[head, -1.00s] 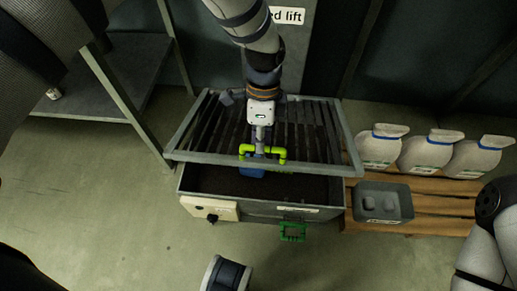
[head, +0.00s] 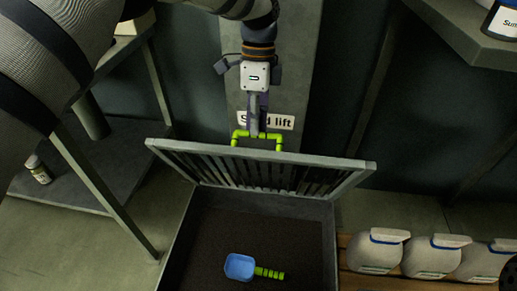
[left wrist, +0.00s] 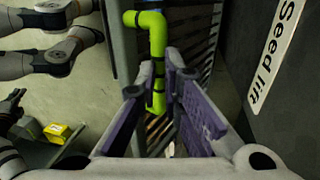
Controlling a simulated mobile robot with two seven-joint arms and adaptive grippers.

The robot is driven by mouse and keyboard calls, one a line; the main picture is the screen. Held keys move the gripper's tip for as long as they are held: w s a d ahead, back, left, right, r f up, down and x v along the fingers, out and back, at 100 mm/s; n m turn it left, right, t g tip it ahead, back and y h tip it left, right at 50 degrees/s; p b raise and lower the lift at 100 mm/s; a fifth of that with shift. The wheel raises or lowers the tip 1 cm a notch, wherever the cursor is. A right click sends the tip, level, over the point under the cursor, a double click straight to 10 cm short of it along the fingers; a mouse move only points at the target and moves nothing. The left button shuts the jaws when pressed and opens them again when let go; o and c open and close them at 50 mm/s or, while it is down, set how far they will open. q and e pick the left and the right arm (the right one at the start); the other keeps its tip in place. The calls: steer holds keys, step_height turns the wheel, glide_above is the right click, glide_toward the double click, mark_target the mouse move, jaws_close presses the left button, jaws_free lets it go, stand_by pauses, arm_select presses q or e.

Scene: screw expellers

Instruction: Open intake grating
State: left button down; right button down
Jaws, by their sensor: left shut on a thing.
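The intake grating (head: 262,179), a grey barred frame, is raised steeply at the back of the open intake box (head: 332,240) in the head view. Its yellow-green handle (head: 278,139) is at the top edge. My left gripper (head: 257,131) is shut on the handle. In the left wrist view the handle (left wrist: 157,45) runs down between the purple fingers of my left gripper (left wrist: 155,92).
A blue scoop (head: 240,267) with a green handle lies on dark contents in the box. A "Seed lift" panel (head: 275,60) stands close behind the grating. White containers (head: 376,250) stand at right. A shelf with a small jar (head: 38,170) is at left.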

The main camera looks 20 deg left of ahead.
arm_select(q)
steer(key=shift+w+a+f+b, duration=0.3)
steer(key=shift+w+f+b, duration=0.05)
steer(key=shift+w+f, duration=0.3)
steer(key=shift+w+a+f+b, duration=0.25)
steer(key=shift+w+f+b, duration=0.05)
steer(key=shift+w+f, duration=0.3)
steer(key=shift+r, duration=0.1)
steer(key=c, duration=1.6)
jaws_free()
steer(key=shift+w, duration=0.15)
steer(key=o, duration=0.9)
steer(key=shift+w+a+f, duration=0.1)
steer(key=shift+w+f, duration=0.25)
steer(key=shift+w, duration=0.1)
steer(key=shift+r, duration=0.25)
steer(key=shift+c, duration=0.7)
steer(key=shift+c, duration=0.2)
